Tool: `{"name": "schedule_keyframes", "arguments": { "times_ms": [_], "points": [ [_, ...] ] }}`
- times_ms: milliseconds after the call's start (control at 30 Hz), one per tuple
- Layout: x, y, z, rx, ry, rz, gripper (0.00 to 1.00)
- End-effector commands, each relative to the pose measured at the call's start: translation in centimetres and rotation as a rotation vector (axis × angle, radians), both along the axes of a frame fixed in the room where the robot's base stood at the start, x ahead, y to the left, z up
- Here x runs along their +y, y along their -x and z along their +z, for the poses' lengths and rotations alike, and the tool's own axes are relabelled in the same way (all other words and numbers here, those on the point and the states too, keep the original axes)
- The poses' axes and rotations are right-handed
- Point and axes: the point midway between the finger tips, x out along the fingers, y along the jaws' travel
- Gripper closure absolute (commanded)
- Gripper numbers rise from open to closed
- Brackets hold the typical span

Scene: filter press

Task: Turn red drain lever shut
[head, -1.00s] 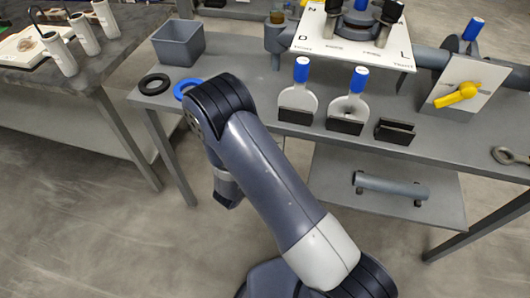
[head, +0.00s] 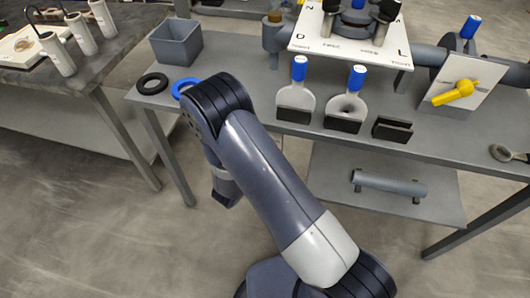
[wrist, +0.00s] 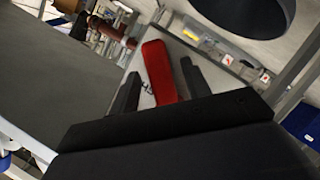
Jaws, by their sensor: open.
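The red drain lever (wrist: 158,68) shows in the wrist view as a flat red bar in front of a pale plate (wrist: 144,92). My gripper (wrist: 159,67) is open, with one dark finger on each side of the lever. The lever's lower end is hidden behind my gripper's dark body. In the head view my arm reaches toward the bench's front left edge. The red lever and my fingertips cannot be made out there.
In the head view the grey bench (head: 240,70) carries a grey bin (head: 176,45), a black ring (head: 152,83), blue-handled paddles (head: 296,100) and a yellow lever (head: 453,93). A low shelf (head: 330,205) holds a grey pipe (head: 389,185). Floor in front is clear.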

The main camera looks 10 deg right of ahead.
Motion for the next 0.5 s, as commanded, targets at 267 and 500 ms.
{"name": "schedule_keyframes", "arguments": {
  "times_ms": [267, 500],
  "points": [
    [1.0, 1.2, 0.4, 0.001, -0.001, 0.004, 0.55],
    [3.6, 4.6, 1.6, 0.000, -0.001, 0.006, 0.55]
  ]
}}
